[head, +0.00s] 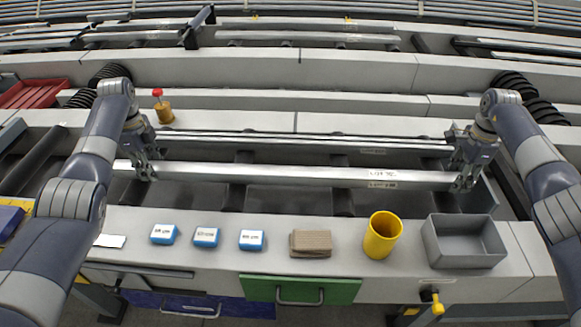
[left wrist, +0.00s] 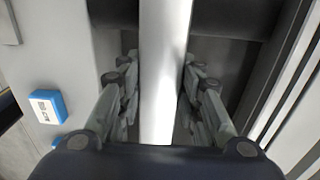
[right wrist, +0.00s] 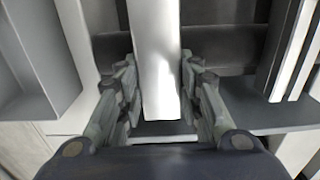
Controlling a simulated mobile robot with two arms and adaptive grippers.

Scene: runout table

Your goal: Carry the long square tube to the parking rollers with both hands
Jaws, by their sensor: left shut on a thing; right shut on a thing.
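The long square tube (head: 290,174) is a pale, straight bar with a label near its right end. It runs left to right above the dark rollers (head: 237,190) of the trough. My left gripper (head: 142,172) is shut on the tube near its left end, and the tube shows between its fingers in the left wrist view (left wrist: 163,80). My right gripper (head: 466,182) is shut on the tube near its right end, which shows in the right wrist view (right wrist: 156,60). Whether the tube touches the rollers cannot be told.
Thin bars (head: 300,139) lie just behind the tube. The front ledge holds blue boxes (head: 206,237), a brown stack (head: 311,243), a yellow cup (head: 382,235) and a grey bin (head: 466,241). A red-topped brass object (head: 163,110) stands behind my left gripper.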

